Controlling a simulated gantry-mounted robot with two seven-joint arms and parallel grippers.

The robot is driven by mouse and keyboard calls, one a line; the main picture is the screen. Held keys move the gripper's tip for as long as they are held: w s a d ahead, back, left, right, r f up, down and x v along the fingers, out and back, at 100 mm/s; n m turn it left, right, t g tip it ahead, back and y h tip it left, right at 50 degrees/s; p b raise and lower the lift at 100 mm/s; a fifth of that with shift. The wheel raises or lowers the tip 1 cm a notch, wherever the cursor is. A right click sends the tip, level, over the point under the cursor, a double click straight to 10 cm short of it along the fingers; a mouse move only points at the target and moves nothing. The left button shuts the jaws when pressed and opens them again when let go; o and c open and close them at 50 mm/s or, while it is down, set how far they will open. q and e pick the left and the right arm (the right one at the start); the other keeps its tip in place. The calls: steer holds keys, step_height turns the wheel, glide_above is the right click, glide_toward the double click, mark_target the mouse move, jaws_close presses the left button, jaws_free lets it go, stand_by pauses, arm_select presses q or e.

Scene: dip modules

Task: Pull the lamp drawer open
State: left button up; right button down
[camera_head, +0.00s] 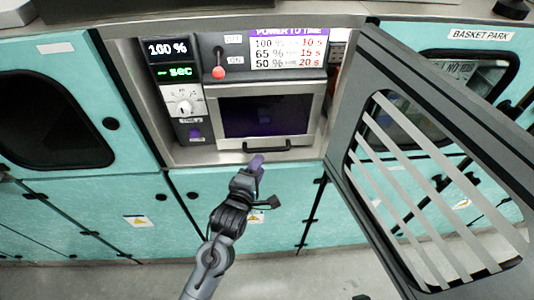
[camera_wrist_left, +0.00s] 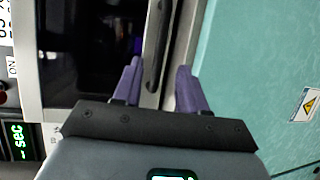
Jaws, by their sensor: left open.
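The lamp drawer (camera_head: 264,112) is a dark-windowed, steel-framed front in an open bay of the teal cabinet. It looks shut. Its black bar handle (camera_head: 267,146) runs along the lower edge. In the left wrist view the handle (camera_wrist_left: 154,55) stands upright in the picture, ahead of the fingers and between their lines. My left gripper (camera_head: 256,162) has purple fingers and is just below the handle's left part. Contact with the handle cannot be told. My right gripper is not in view.
A grey slatted door (camera_head: 440,190) stands open on the right, beside the bay. Teal panels (camera_head: 150,205) lie below, and open floor lies in front.

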arm_select(q)
steer(key=x, duration=0.7)
steer(key=shift+w, duration=0.25)
steer(key=shift+d+f, duration=0.1)
steer(key=shift+d, duration=0.05)
jaws_close()
